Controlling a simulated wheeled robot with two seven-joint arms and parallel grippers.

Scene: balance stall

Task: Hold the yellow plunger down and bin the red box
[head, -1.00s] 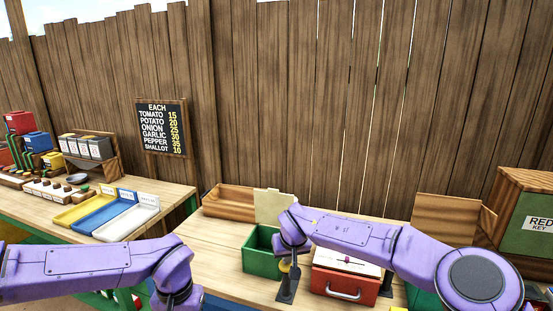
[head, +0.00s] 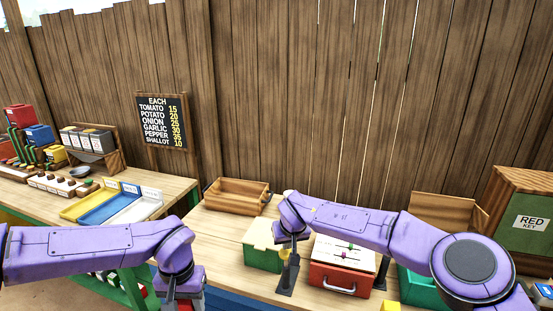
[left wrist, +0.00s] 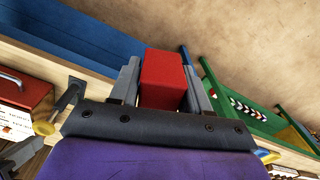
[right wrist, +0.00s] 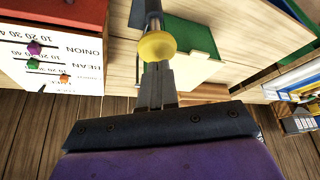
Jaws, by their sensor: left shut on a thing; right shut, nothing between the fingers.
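My left gripper (left wrist: 160,85) is shut on the red box (left wrist: 163,78), seen in the left wrist view. In the head view this gripper (head: 182,290) is low, at the front table edge, left of the green bin (head: 262,257).
A red drawer unit (head: 340,278) with coloured sliders stands right of the plunger. A wooden tray (head: 236,196) is behind the bin. Yellow, blue and white trays (head: 110,205) lie on the left table. A gap separates the two tables.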

